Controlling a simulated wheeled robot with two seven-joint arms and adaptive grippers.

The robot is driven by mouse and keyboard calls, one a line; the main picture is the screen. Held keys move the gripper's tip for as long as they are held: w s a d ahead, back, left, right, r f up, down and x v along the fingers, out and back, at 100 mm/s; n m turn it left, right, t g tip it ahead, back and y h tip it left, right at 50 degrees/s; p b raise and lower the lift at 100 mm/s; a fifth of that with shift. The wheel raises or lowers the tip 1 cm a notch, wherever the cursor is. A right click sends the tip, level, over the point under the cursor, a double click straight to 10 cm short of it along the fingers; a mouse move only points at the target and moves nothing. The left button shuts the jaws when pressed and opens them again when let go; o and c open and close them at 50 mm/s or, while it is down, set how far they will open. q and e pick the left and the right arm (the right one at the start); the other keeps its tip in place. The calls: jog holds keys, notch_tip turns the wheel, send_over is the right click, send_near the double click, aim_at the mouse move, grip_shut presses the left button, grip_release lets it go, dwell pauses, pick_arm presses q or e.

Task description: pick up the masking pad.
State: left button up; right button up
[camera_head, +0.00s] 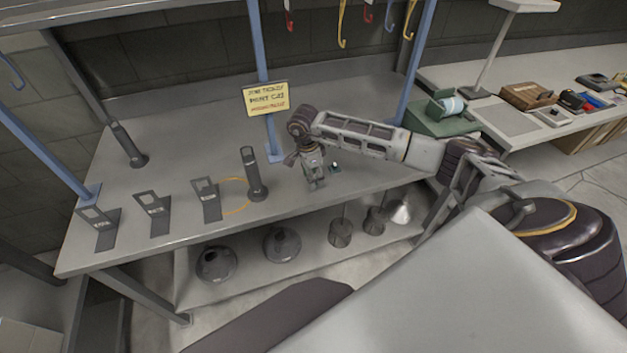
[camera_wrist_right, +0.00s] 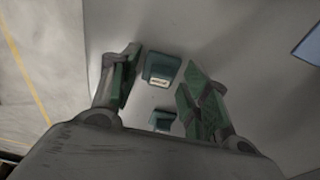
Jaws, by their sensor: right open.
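My right gripper (camera_head: 316,181) points down over the bench top, right of the dark upright holder. In the right wrist view its two green-padded fingers (camera_wrist_right: 160,92) are spread apart. A small teal block with a pale label (camera_wrist_right: 161,68), which looks like the masking pad, lies on the grey surface between the fingertips, with no clear contact. A second small teal piece (camera_wrist_right: 162,121) shows nearer the palm; I cannot tell what it is. In the head view a small dark and pale item (camera_head: 335,167) lies just right of the gripper. My left gripper is not in view.
A dark upright holder (camera_head: 254,175) and several grey stands (camera_head: 153,211) stand on the bench (camera_head: 180,178) to the left. A yellow sign (camera_head: 267,98) and blue posts (camera_head: 417,65) rise behind. Domed hoods (camera_head: 215,264) sit on the shelf below. A side table with boxes is at right.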

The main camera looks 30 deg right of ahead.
jog(key=c, duration=0.6)
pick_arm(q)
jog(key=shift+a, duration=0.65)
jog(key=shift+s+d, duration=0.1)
pick_arm(e)
jog(key=shift+r, duration=0.9)
notch_tip(320, 180, up, 7)
jog(key=shift+f+b, duration=0.1)
jog(key=shift+b, duration=0.5)
jog(key=shift+r, duration=0.4)
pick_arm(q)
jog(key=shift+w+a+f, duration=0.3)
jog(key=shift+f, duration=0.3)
pick_arm(e)
jog(key=shift+r, duration=0.3)
